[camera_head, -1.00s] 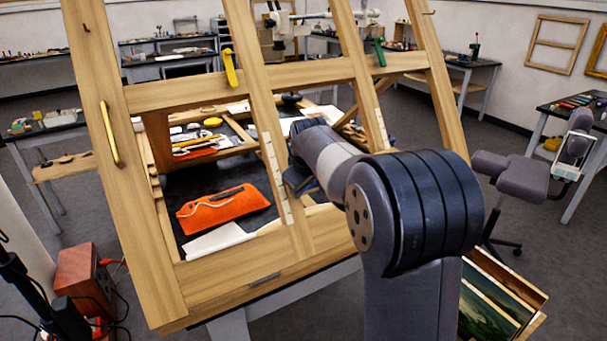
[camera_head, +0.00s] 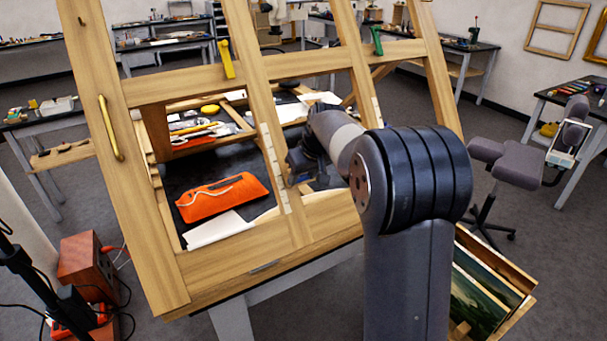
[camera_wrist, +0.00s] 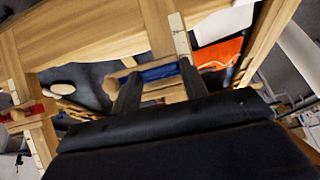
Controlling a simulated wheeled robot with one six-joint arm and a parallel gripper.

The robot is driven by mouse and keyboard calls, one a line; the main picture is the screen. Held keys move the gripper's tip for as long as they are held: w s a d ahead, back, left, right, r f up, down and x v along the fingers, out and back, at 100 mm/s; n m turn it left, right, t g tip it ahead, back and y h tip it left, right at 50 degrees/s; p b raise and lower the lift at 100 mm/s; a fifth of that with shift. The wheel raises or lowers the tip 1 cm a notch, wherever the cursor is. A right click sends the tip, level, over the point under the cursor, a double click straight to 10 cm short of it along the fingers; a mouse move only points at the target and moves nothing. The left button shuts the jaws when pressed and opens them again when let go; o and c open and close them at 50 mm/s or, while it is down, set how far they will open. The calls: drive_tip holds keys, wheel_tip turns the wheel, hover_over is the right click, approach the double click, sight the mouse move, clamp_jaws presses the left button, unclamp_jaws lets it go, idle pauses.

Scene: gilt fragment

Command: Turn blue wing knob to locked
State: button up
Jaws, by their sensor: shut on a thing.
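The blue wing knob (camera_wrist: 160,73) shows in the wrist view between the two dark fingers of my gripper (camera_wrist: 160,87), near a slotted wooden upright. My gripper is shut on it. The knob lies roughly crosswise in that view; its locked mark cannot be made out.
A yellow knob (camera_head: 226,60) and a green knob (camera_head: 376,40) sit on the frame's upper rail. A red knob (camera_wrist: 28,112) shows in the wrist view. An orange pouch (camera_head: 222,197) lies behind the frame. A stool (camera_head: 510,160) stands right, pictures (camera_head: 488,288) lower right.

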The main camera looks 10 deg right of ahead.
drive_tip(key=o, duration=1)
drive_tip(key=shift+r, duration=0.1)
drive_tip(key=b+v, duration=0.2)
drive_tip(key=v, duration=0.8)
drive_tip(key=shift+s+d+r, duration=0.15)
drive_tip(key=shift+r, duration=0.1)
drive_tip(key=p+x, duration=0.1)
drive_tip(key=x, duration=1)
drive_tip(key=shift+p, duration=0.4)
drive_tip(key=shift+r, duration=0.1)
